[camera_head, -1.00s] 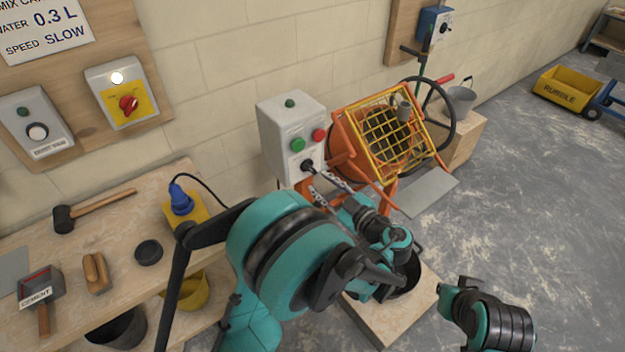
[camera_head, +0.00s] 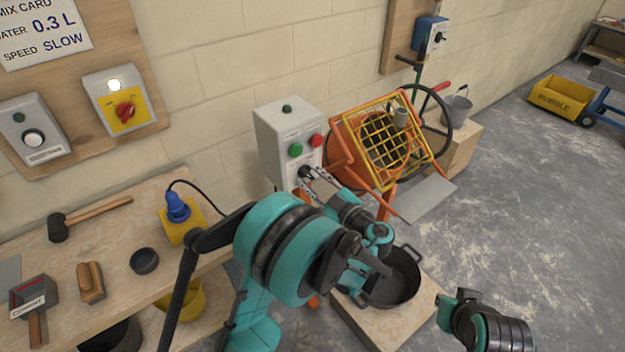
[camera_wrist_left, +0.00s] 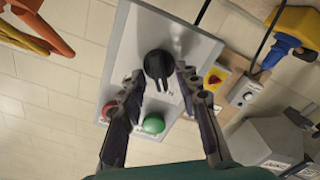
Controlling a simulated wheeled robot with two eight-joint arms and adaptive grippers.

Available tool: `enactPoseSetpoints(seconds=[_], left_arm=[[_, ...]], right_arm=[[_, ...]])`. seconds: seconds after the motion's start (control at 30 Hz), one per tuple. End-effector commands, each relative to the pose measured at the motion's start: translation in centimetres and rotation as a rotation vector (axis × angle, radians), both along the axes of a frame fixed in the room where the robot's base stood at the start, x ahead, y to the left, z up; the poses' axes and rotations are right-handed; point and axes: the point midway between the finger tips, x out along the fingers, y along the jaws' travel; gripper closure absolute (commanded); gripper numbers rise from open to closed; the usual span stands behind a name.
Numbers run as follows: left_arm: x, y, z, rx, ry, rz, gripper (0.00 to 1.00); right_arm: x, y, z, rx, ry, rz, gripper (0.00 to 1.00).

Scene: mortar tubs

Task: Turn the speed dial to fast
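The speed dial (camera_wrist_left: 158,66) is a black knob on the front of the light grey control box (camera_head: 276,150); in the head view it sits low on the box, partly hidden by my gripper. A green button (camera_head: 296,150) and a red button (camera_head: 316,140) are above it. My left gripper (camera_head: 312,184) points at the dial. In the left wrist view its two fingers (camera_wrist_left: 150,88) are apart, with the dial just beyond and between their tips. I cannot tell whether they touch it. At the lower right of the head view, part of my right arm shows, its fingers not visible.
The orange mixer (camera_head: 380,140) with a yellow grille stands right of the box. A black pan (camera_head: 398,285) rests on a low wooden block below my left arm. The workbench (camera_head: 110,235) at left holds a mallet (camera_head: 90,218) and other tools.

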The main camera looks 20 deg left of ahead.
Motion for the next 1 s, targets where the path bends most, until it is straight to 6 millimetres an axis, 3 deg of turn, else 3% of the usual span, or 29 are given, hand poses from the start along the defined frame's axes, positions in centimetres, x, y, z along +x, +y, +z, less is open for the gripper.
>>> enactPoseSetpoints(seconds=[0.1,0.23,0.67,1.0], left_arm=[[-0.01,0.0,0.01,0.0,0.0,0.0,0.67],[-0.02,-0.01,0.01,0.0,0.0,0.0,1.0],[-0.02,-0.02,-0.03,0.021,0.028,0.001,1.0],[0.07,-0.09,-0.06,0.155,0.199,0.001,1.0]], right_arm=[[0.0,0.0,0.02,0.0,0.0,0.0,1.0],[0.0,0.0,0.02,0.0,0.0,0.0,1.0],[0.0,0.0,-0.11,0.0,0.0,0.0,1.0],[0.0,0.0,-0.75,0.0,0.0,0.0,1.0]])
